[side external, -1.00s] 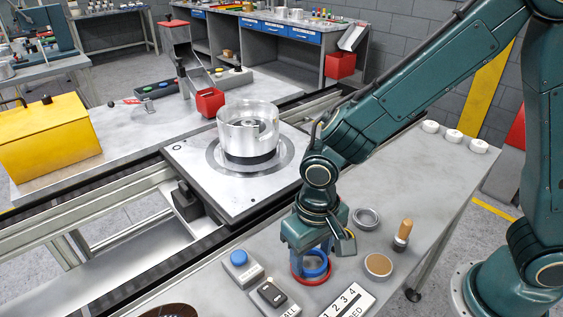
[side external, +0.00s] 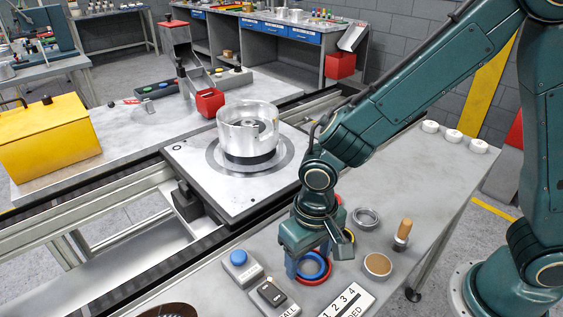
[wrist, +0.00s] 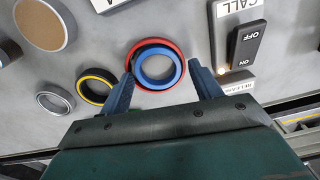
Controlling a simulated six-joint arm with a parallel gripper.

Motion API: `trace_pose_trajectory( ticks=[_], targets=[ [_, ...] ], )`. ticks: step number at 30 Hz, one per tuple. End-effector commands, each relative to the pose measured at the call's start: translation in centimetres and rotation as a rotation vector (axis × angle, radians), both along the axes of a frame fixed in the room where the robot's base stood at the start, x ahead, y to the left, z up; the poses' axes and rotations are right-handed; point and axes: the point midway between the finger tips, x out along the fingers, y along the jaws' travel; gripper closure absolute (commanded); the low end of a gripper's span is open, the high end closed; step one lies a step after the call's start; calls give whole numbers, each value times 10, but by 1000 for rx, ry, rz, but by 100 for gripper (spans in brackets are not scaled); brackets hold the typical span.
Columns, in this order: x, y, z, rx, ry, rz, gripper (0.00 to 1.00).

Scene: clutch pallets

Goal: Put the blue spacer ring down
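The blue spacer ring (side external: 314,279) lies flat on the bench, with a larger red ring (side external: 304,279) around or under it; I cannot tell which. In the wrist view the blue ring (wrist: 141,67) sits off-centre within the red ring (wrist: 143,45). My gripper (side external: 312,262) is open and points down just beside the rings. In the wrist view its two fingers (wrist: 162,71) are spread wider than the blue ring, and nothing is held between them. The gripper body hides part of the rings' surroundings in the side view.
A yellow-and-black ring (wrist: 80,97), a silver ring (wrist: 41,102) and a tan-topped disc (side external: 378,264) lie nearby. A wooden-handled tool (side external: 404,232) stands to the right. A blue button box (side external: 240,266), a rocker switch (side external: 271,293) and a numbered plate (side external: 346,302) border the rings.

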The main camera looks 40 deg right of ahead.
Motion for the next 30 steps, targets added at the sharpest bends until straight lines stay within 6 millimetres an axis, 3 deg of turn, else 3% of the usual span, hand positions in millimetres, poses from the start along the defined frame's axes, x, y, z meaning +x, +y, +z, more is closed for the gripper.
trace_pose_trajectory(
  ticks=[1, 16, 23, 30],
  targets=[
    [-2, -8, -9, -22, 12, -5, 25],
    [-1, -9, 0, -22, 11, -8, 25],
    [-1, -7, 25, -16, 8, -6, 25],
    [-1, -5, 65, -13, 5, -5, 25]
  ],
)
